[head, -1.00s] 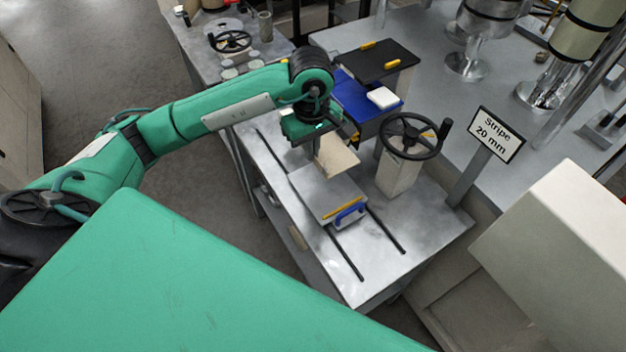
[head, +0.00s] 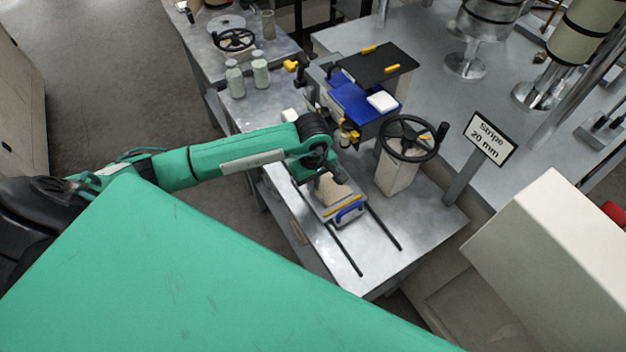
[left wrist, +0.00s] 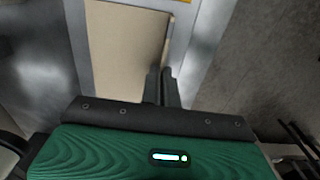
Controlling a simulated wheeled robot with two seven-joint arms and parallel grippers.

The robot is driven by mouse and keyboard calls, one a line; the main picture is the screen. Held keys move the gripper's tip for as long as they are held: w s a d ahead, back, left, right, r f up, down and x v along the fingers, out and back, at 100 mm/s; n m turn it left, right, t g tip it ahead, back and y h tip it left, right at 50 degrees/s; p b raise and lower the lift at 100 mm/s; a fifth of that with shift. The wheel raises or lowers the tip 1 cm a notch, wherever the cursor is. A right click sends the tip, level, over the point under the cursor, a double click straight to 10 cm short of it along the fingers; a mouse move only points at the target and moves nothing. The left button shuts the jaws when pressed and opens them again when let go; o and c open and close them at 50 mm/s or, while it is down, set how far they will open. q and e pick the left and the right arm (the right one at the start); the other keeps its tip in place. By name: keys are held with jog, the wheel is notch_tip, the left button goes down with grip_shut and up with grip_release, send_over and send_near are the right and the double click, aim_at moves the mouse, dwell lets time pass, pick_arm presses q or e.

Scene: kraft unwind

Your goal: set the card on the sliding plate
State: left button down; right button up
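The tan card (head: 334,196) is over the sliding plate (head: 345,206), on the table with two dark slots. My left gripper (head: 325,185) is at the card's far side, low over the plate. In the left wrist view the fingers (left wrist: 162,88) are close together at the edge of the card (left wrist: 127,50), and appear shut on it. The plate (left wrist: 183,40) shows beside the card. I cannot tell whether the card touches the plate. My right gripper is not in view.
A black handwheel on a pale post (head: 398,172) stands right of the plate. A blue block (head: 355,103) with a white pad (head: 382,101) is behind. A "Stripe 20 mm" sign (head: 489,138) stands at right. The table's near end is clear.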

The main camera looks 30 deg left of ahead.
pick_arm(q)
jog(key=shift+f, duration=0.25)
jog(key=c, duration=1.7)
grip_release()
jog(key=shift+r, duration=0.1)
jog(key=shift+r, duration=0.2)
jog(key=shift+w+r, duration=0.1)
jog(key=shift+r, duration=0.1)
jog(key=shift+r+b, duration=2.2)
jog(key=shift+r, duration=3.55)
